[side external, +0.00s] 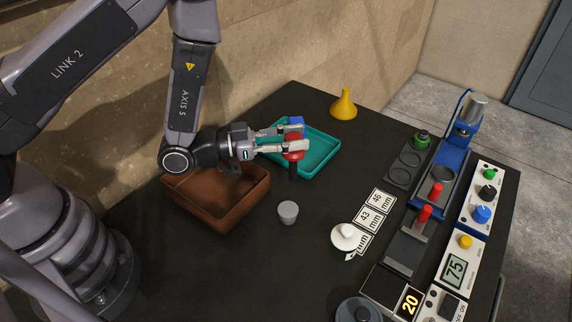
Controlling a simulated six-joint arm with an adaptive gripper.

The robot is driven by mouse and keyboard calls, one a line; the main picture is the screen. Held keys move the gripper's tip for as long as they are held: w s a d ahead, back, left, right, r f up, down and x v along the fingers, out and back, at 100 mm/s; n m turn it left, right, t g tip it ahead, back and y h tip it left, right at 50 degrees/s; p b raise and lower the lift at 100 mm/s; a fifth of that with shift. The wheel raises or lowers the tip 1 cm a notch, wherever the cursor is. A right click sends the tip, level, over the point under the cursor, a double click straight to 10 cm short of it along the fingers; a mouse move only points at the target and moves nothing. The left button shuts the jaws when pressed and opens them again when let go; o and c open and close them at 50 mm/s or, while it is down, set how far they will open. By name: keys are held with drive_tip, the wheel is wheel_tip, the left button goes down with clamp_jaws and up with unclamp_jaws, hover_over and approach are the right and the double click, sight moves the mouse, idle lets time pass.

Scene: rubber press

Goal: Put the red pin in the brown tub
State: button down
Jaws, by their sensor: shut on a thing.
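My gripper (303,138) is level above the table, its two fingers shut on the red pin (293,154). The pin is upright, with a round red upper part and a dark lower stem pointing down; the fingers hide part of it. It is in front of the teal tray's near left side in the picture; its exact height above the table is hard to tell. The brown tub (248,207) is an open rectangular box to the left, below my wrist. Its inside is partly hidden by my wrist.
The teal tray (325,159) holds a blue block (295,121). A grey cup (288,212) stands right of the tub. A yellow funnel (343,105), a white-topped item (346,237), number cards (371,218) and a blue press (447,165) with control boxes lie further right.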

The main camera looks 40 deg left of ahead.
drive_tip(key=shift+w+a+f+n+t+y, duration=0.1)
drive_tip(key=shift+a+f+n+t+y, duration=0.05)
drive_tip(key=shift+f+n+t+y, duration=0.2)
drive_tip(key=s+a+f+n+t+y, duration=0.1)
drive_tip(key=s+a+n+t+y, duration=0.15)
drive_tip(key=a+n+y, duration=1.15)
drive_tip(key=s+a+r+n+g+y, duration=0.1)
drive_tip(key=s+a+n+g+y, duration=0.1)
drive_tip(key=s+n+g+y, duration=0.4)
drive_tip(key=s+a+r+n+g+y, duration=0.1)
drive_tip(key=s+a+r+g+y, duration=0.15)
drive_tip(key=s+y, duration=0.6)
drive_tip(key=w+d+f+g, duration=0.1)
drive_tip(key=w+d+f, duration=0.2)
drive_tip(key=w+f, duration=0.9)
drive_tip(key=shift+f, duration=0.9)
drive_tip(key=shift+w+d+f+n, duration=0.1)
drive_tip(key=shift+n, duration=0.15)
